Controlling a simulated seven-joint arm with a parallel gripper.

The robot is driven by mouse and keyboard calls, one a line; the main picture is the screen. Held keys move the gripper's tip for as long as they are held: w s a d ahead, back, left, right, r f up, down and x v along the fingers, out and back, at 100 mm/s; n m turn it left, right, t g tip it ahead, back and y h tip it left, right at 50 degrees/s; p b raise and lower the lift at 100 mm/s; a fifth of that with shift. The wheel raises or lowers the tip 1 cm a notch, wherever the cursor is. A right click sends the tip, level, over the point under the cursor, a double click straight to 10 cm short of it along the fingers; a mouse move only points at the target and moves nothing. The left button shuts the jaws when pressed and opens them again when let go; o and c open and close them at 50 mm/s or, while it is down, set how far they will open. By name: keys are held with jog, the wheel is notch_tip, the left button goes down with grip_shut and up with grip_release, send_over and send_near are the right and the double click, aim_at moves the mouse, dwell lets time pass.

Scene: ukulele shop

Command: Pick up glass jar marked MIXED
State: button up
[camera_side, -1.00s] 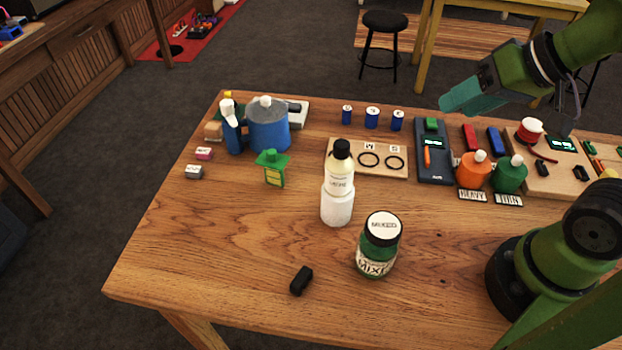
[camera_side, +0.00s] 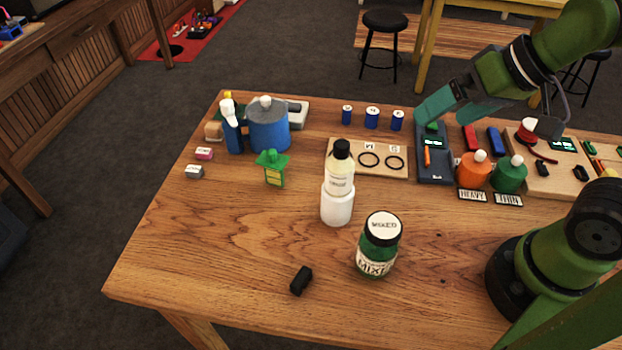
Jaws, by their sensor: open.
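The glass jar marked MIXED (camera_side: 378,246) stands upright on the wooden table, right of centre near the front. It has a dark body, a white lid label and a white front label reading MIX. My gripper (camera_side: 437,121) is at the upper right, above the back of the table over the dark blue tray. Its teal fingers are apart and nothing shows between them. It is well behind the jar and higher than it.
A bottle in a white holder (camera_side: 337,204) stands just left of and behind the jar. A black block (camera_side: 301,280) lies to its front left. Orange (camera_side: 473,171) and green (camera_side: 509,175) containers stand to the right behind. The front left of the table is clear.

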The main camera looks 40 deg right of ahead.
jog(key=a+f+n+g, duration=0.1)
jog(key=a+n+g, duration=0.2)
jog(key=a+n, duration=0.65)
jog(key=n+g+h, duration=0.2)
jog(key=n, duration=1.2)
send_over(384, 225)
jog(key=n+g, duration=0.1)
jog(key=n, duration=0.8)
jog(key=shift+h, duration=0.3)
jog(key=f, duration=1)
jog(key=shift+s+d, duration=0.15)
jog(key=shift+s, duration=0.15)
jog(key=shift+w+f, duration=0.15)
jog(key=shift+f, duration=1.4)
jog(key=shift+w+f, duration=0.1)
jog(key=shift+f, duration=1.4)
jog(key=shift+c, duration=0.5)
jog(key=c, duration=1.2)
